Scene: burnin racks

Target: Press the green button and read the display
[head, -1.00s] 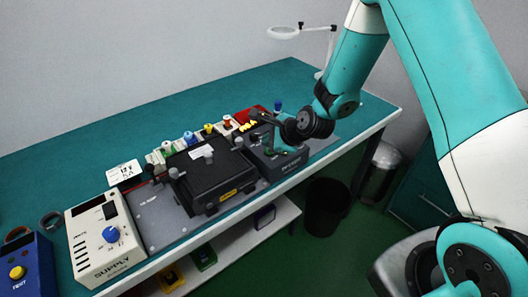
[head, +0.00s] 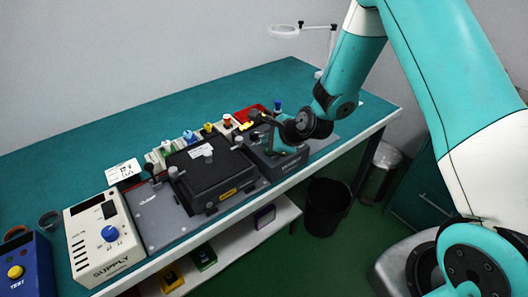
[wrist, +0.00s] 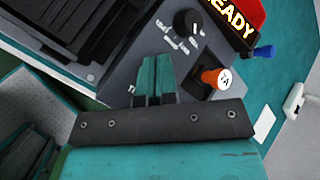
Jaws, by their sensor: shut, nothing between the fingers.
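The display, a red housing with lit yellow letters ending in "EADY" (wrist: 232,18), is at the top right of the wrist view and partly cut off. In the head view the red housing (head: 253,112) stands at the back of the bench. My gripper (wrist: 156,62) is shut and empty, its teal fingers over the grey control panel (wrist: 130,60). In the head view my gripper is low at the grey unit (head: 262,160) at the right end of the row. I cannot make out a green button; the fingers may hide it. Whether the fingertips touch the panel cannot be told.
A black knob (wrist: 187,22) and an orange-capped lever (wrist: 214,78) are close to the fingers. A black lidded box (head: 212,175) is left of the grey unit. A white supply box (head: 105,238) and a blue test box (head: 28,262) stand further left.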

